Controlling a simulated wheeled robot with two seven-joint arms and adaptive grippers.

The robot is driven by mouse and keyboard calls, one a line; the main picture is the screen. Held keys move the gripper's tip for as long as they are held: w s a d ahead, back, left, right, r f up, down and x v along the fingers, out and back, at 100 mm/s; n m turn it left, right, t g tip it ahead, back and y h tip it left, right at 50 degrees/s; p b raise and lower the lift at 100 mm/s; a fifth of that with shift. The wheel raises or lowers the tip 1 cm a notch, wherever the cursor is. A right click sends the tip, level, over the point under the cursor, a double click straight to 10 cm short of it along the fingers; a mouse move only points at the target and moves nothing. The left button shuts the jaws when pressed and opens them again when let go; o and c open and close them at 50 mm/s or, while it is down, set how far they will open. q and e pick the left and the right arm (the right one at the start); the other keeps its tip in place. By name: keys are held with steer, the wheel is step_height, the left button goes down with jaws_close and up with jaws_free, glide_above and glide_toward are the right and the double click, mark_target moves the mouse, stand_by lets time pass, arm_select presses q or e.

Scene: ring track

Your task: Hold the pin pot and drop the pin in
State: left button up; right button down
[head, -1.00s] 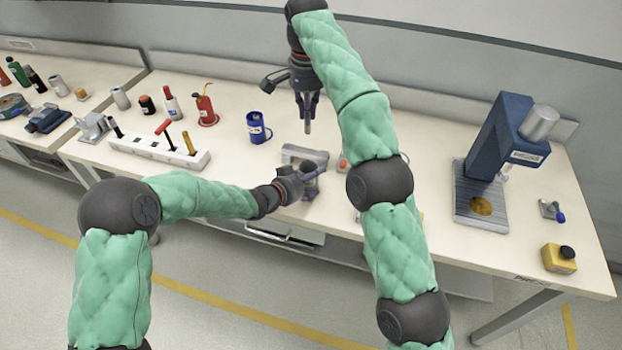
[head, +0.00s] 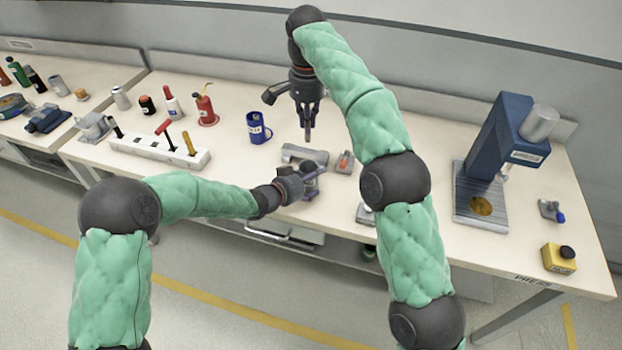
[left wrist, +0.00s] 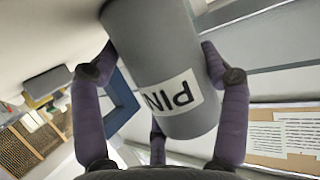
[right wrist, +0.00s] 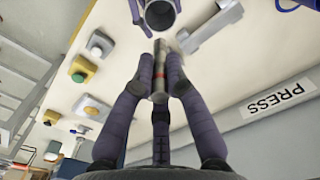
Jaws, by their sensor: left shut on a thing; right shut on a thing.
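The pin pot (left wrist: 165,60) is a grey cylinder with a white PIN label. My left gripper (left wrist: 155,85) is shut around it, near the front of the bench; the left gripper also shows in the head view (head: 311,180). In the right wrist view the pot's dark open mouth (right wrist: 160,14) faces my right gripper. In the head view the right gripper (head: 308,125) hangs above the bench, behind and above the left one. The pin's tip appears apart from the pot's mouth.
A grey bracket (head: 304,153) lies beside the pot. A blue mug (head: 259,128) and a white holder block (head: 150,150) with handled tools stand to the left. A blue press (head: 500,135) and a yellow button box (head: 559,258) stand to the right.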

step_height(320, 180, down, 10)
stand_by(1.4)
steer(key=c, duration=1.2)
jaws_free()
steer(key=shift+f, duration=0.1)
step_height(320, 180, up, 12)
